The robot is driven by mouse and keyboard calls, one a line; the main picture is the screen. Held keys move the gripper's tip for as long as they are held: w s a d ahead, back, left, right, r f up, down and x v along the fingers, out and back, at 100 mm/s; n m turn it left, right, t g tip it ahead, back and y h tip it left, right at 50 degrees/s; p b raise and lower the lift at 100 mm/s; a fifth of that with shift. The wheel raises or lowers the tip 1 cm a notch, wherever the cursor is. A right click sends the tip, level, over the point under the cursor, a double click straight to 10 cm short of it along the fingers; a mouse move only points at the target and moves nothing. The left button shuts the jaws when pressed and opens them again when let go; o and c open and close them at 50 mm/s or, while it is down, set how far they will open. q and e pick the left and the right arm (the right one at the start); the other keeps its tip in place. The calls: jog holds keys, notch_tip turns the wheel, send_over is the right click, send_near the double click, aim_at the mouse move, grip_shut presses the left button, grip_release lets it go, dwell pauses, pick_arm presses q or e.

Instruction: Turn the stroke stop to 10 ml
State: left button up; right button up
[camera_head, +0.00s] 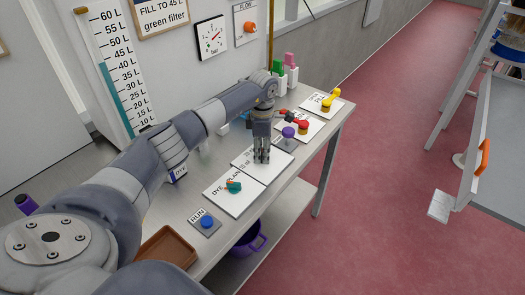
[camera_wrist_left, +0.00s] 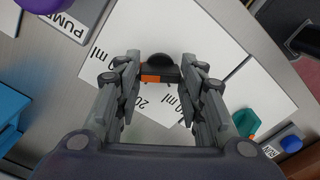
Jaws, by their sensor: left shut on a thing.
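The stroke stop is a dark knob with an orange mark (camera_wrist_left: 157,73), seen in the left wrist view on a white card (camera_wrist_left: 195,32) with black "ml" markings. A "20" is readable below the knob; the other numbers are partly covered by my fingers. The orange mark lies on the knob's lower left side in that view. My left gripper (camera_wrist_left: 160,85) has a finger on each side of the knob and is shut on it. In the head view my left gripper (camera_head: 261,160) points down at the card and hides the knob. My right gripper is not in view.
A teal knob (camera_head: 233,187) and a blue RUN button (camera_head: 207,221) sit nearer on the bench. A purple knob (camera_head: 288,132), a red knob (camera_head: 303,127) and a yellow knob (camera_head: 327,102) stand beyond. A brown tray (camera_head: 166,250) lies at the near end.

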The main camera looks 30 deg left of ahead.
pick_arm(q)
jog(key=shift+n+b, duration=0.3)
jog(key=shift+n, duration=0.7)
jog(key=n, duration=0.3)
jog(key=shift+n+b, duration=0.3)
jog(key=shift+b, duration=0.05)
jog(key=n, duration=0.2)
jog(key=shift+r+n, duration=0.1)
jog(key=shift+n, duration=0.2)
jog(key=n, duration=0.3)
jog(key=shift+n, duration=0.3)
jog(key=n, duration=0.5)
jog(key=shift+r+n, duration=0.1)
jog(key=shift+n, duration=0.2)
jog(key=n+p, duration=0.1)
jog(key=n, duration=0.4)
jog(key=shift+w+n, duration=0.1)
jog(key=shift+n, duration=0.5)
